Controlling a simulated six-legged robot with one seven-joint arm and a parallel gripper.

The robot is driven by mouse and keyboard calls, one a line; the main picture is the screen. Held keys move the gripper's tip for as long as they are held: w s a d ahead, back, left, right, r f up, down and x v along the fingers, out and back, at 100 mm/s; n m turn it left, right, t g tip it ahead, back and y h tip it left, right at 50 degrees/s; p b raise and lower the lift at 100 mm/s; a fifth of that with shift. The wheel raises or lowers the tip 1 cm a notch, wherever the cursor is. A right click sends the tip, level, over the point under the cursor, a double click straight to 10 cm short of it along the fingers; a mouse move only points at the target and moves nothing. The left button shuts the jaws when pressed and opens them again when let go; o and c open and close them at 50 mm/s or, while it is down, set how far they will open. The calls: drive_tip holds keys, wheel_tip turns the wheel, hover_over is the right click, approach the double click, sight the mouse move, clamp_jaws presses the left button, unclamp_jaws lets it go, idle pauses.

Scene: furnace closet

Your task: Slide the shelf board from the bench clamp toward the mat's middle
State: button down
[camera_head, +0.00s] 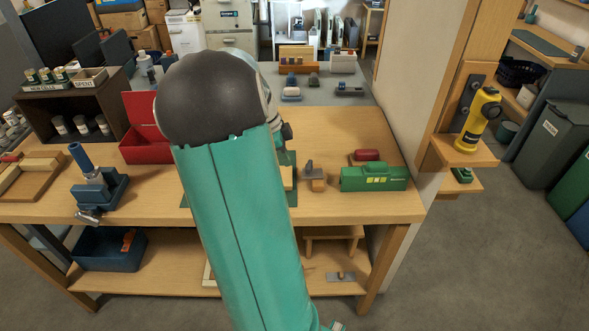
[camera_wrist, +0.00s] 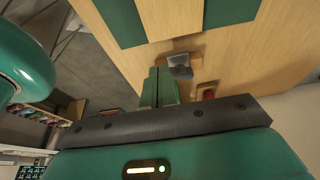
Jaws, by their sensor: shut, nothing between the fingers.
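The green mat (camera_wrist: 232,10) lies on the bench top in the wrist view, with another part of it at the left (camera_wrist: 121,20). A pale wooden strip, which looks like the shelf board (camera_wrist: 170,18), lies between these green parts. In the head view my arm hides most of the mat, and only its right edge (camera_head: 293,193) shows clearly. My gripper (camera_wrist: 161,72) is shut and empty, with its green fingers together, apart from the board. A blue vise-like tool (camera_head: 103,190), possibly the bench clamp, stands at the bench's left front.
A grey block with a wooden part (camera_head: 314,176) stands right of the mat; it also shows just past my fingertips (camera_wrist: 180,66). A green case (camera_head: 374,179) and a red item (camera_head: 366,155) stand farther right. A red box (camera_head: 143,130) stands left.

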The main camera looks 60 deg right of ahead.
sight(299, 188)
drive_tip(key=x, duration=0.9)
drive_tip(key=shift+w+a+f, duration=0.1)
drive_tip(key=shift+f, duration=0.05)
drive_tip(key=shift+w+a, duration=0.4)
drive_tip(key=shift+w, duration=0.35)
drive_tip(key=shift+w+a, duration=0.4)
drive_tip(key=shift+w, duration=0.35)
drive_tip(key=shift+w+a, duration=0.4)
drive_tip(key=shift+w, duration=0.35)
